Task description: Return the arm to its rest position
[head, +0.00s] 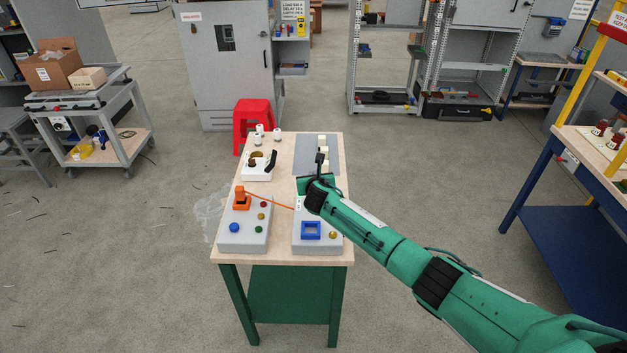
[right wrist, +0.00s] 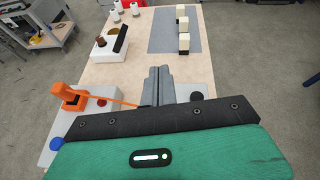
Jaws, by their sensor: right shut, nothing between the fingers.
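My right arm (head: 385,245) reaches in from the right over a small wooden-topped table (head: 290,147). Its right gripper (head: 320,159) is above the right side of the table; in the right wrist view the two grey fingers (right wrist: 158,76) are together with nothing between them. Below and left of it is a grey box (head: 244,240) with coloured buttons and an orange part (head: 241,199). A thin orange strip runs from that part toward the right and passes behind my gripper. A second box (head: 302,247) with a blue square frame (head: 311,231) is partly hidden by my arm. My left gripper is not seen.
A grey mat (head: 303,150) with cream blocks (head: 322,141) lies beyond the gripper. A white block with a black lever (head: 271,161) and white cylinders stand at the back left. A red stool (head: 252,120) is behind the table. A blue workbench (head: 570,240) stands right; open floor surrounds the table.

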